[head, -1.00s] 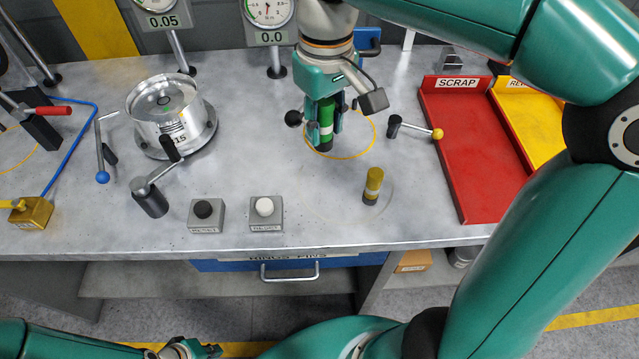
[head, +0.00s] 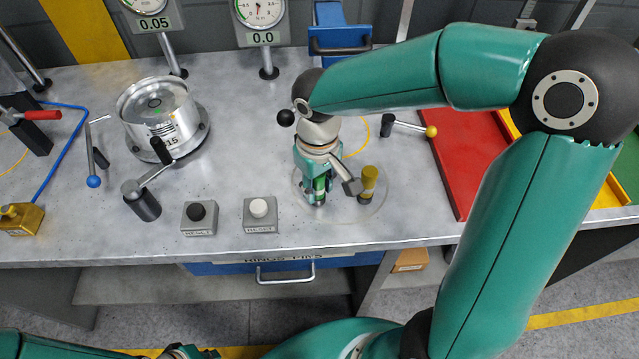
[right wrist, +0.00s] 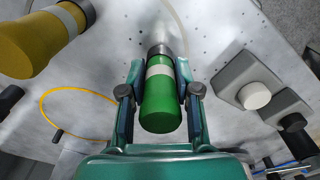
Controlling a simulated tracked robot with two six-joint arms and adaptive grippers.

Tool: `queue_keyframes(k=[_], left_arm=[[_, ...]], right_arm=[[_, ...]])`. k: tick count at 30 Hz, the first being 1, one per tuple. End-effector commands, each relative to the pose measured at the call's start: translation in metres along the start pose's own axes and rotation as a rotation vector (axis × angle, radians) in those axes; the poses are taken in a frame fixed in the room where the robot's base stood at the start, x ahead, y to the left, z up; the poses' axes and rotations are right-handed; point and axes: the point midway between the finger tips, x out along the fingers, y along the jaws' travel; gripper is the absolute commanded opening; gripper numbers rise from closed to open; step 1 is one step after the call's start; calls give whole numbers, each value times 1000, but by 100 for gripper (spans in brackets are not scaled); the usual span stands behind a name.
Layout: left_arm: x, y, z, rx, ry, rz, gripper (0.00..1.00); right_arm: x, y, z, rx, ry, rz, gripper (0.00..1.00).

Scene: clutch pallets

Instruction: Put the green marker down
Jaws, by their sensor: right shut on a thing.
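The green marker (head: 320,185) has a white band and is held upright between the fingers of my right gripper (head: 316,196). In the right wrist view the green marker (right wrist: 161,108) sits between both fingers of the gripper (right wrist: 160,100), its grey end pointing at the bench. It is low over the pale ring (head: 376,208) on the bench; I cannot tell if it touches the surface. A yellow marker (head: 369,180) stands upright just right of the gripper, also in the wrist view (right wrist: 40,38). My left gripper (head: 190,352) shows only partly at the bottom edge.
Two button boxes (head: 260,217) stand left of the gripper, near the bench's front edge. A yellow ring (head: 362,138) lies behind, and a yellow-knobbed lever (head: 410,127) behind right. The red scrap tray (head: 462,150) is at the right, partly hidden by my arm.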

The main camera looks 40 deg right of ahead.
Motion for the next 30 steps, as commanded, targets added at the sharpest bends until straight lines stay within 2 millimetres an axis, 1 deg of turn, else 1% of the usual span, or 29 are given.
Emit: queue_keyframes(k=[2,8,11,12,16,25,29,30], left_arm=[[0,0,0,0,0,0,0],[0,0,0,0,0,0,0],[3,-1,0,0,0,0,0],[2,-1,0,0,0,0,0],[2,-1,0,0,0,0,0],[1,0,0,0,0,0,0],[0,0,0,0,0,0,0],[0,0,0,0,0,0,0]], right_arm=[[3,0,0,0,1,0,0],[3,0,0,-1,2,0,0],[6,0,0,-1,1,0,0],[6,0,0,-1,2,0,35],[5,-1,0,-2,1,0,57],[4,-1,-1,-2,1,0,57],[-1,-1,-1,-2,3,0,57],[-6,-1,-2,-2,4,0,57]])
